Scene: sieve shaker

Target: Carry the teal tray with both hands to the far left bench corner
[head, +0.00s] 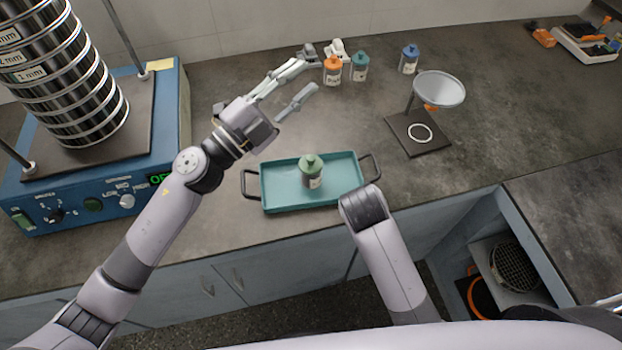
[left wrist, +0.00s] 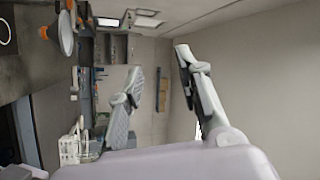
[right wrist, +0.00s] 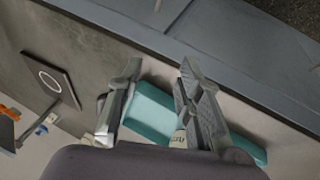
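The teal tray (head: 280,200) lies on the bench near its front edge, with a dark handle at each end. A green-capped bottle (head: 312,172) stands in it. My left gripper (head: 308,77) is open and empty above the bench, behind the tray in the head view. It also shows open in the left wrist view (left wrist: 158,62). My right gripper (right wrist: 160,75) is open in the right wrist view, with the tray (right wrist: 152,112) beyond its fingers. The tray's dark right handle (head: 374,167) is free in the head view. My right fingers are hidden there.
A blue sieve shaker (head: 160,120) with a sieve stack (head: 85,95) fills the bench's left end. Several capped bottles (head: 359,67) stand at the back. A stand with a pale dish (head: 440,88) is right of the tray. Bench between tray and shaker is clear.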

